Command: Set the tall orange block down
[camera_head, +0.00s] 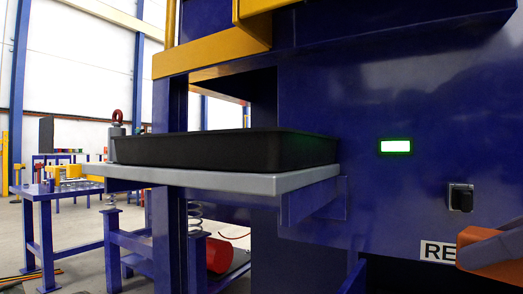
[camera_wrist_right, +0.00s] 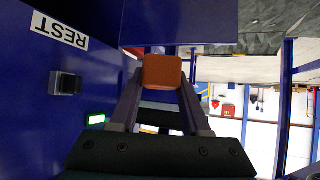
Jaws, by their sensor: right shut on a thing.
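The orange block (camera_head: 475,237) is at the lower right edge of the head view, partly cut off by the frame and partly covered by my right gripper (camera_head: 492,248). In the right wrist view the block (camera_wrist_right: 162,70) sits between the fingertips of the right gripper (camera_wrist_right: 162,82), which is shut on it. The block is held in front of the blue machine wall, beside a white label that reads "REST" in the wrist view (camera_wrist_right: 60,30). Any surface under the block is hidden in the head view. My left gripper is not in view.
A black tray (camera_head: 225,150) rests on a grey shelf (camera_head: 240,182) left of the block. The blue wall (camera_head: 360,200) carries a green-lit indicator (camera_head: 395,146) and a black switch (camera_head: 460,197). A blue bench (camera_head: 60,193) stands farther back.

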